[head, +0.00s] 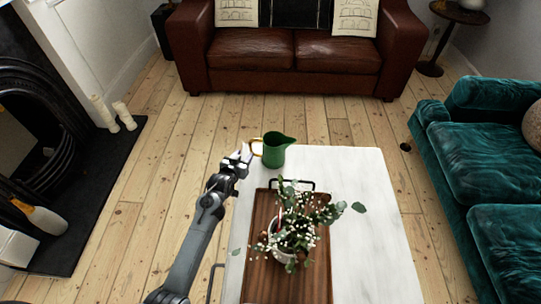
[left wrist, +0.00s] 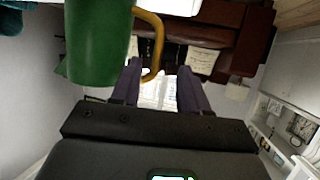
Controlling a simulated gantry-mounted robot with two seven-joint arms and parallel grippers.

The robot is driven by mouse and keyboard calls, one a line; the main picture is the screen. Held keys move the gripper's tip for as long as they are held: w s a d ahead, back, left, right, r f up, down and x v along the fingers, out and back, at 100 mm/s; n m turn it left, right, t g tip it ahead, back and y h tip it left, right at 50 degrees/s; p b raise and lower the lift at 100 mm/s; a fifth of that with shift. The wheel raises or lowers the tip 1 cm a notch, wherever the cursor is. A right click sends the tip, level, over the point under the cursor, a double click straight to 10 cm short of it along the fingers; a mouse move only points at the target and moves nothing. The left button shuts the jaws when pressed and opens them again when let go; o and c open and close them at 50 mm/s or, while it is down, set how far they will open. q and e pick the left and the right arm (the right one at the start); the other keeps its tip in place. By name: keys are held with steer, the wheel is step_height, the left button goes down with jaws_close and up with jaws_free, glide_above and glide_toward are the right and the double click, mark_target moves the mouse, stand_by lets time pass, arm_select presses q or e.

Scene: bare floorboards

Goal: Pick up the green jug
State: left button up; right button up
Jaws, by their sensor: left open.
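The green jug (head: 274,151) stands at the far left corner of the white table, with its yellow handle (head: 255,147) toward the left and its spout toward the right. My left gripper (head: 241,158) is just left of the jug, near the handle. In the left wrist view the jug (left wrist: 97,42) fills the upper left. The open fingers of my left gripper (left wrist: 160,88) point toward the yellow handle (left wrist: 157,45). The handle's end shows near the left finger; I cannot tell whether they touch. My right gripper is not in view.
A wooden tray (head: 257,262) with a potted plant (head: 290,235) sits on the white table (head: 373,215), close to my left arm. A brown sofa (head: 285,52) stands behind, a teal sofa (head: 495,165) at the right. The table's right side is clear.

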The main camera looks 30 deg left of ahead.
mark_target(250, 149)
arm_select(q)
steer(key=shift+b+x, duration=0.3)
steer(key=shift+x, duration=0.55)
steer(key=shift+w+f+b, duration=0.4)
steer(key=shift+w+f, duration=0.05)
steer(key=shift+w, duration=0.15)
steer(key=b+x, duration=0.3)
steer(key=x, duration=0.1)
steer(key=shift+f+b, duration=0.1)
steer(key=shift+b, duration=0.25)
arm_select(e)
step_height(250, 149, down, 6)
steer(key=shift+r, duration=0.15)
arm_select(q)
steer(key=shift+w+a+b, duration=0.25)
steer(key=shift+w+b, duration=0.1)
steer(key=shift+w, duration=0.25)
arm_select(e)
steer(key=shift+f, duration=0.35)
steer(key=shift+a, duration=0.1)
arm_select(q)
steer(key=shift+c, duration=0.6)
jaws_close()
